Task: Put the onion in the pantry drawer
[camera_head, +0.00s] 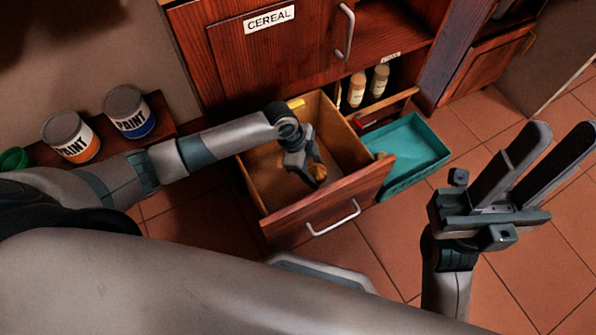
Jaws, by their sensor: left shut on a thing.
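The pantry drawer (352,193) is pulled open below the cabinet marked CEREAL. Its wooden front has a metal bar handle. My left arm reaches into it from the left. My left gripper (311,172) is inside the drawer's outline and shut on the onion (319,172), a small brown-orange thing mostly hidden by the fingers. I cannot tell whether the onion touches the drawer floor. My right gripper (538,160) is at the right, raised over the tiled floor, with its two fingers spread apart and nothing between them.
A teal tray (432,146) sits right of the drawer. Bottles (357,90) stand in a shelf slot behind it. Two paint cans (70,137) stand on a ledge at the left beside a green container (13,159). Tiled floor (405,225) is clear in front of the drawer.

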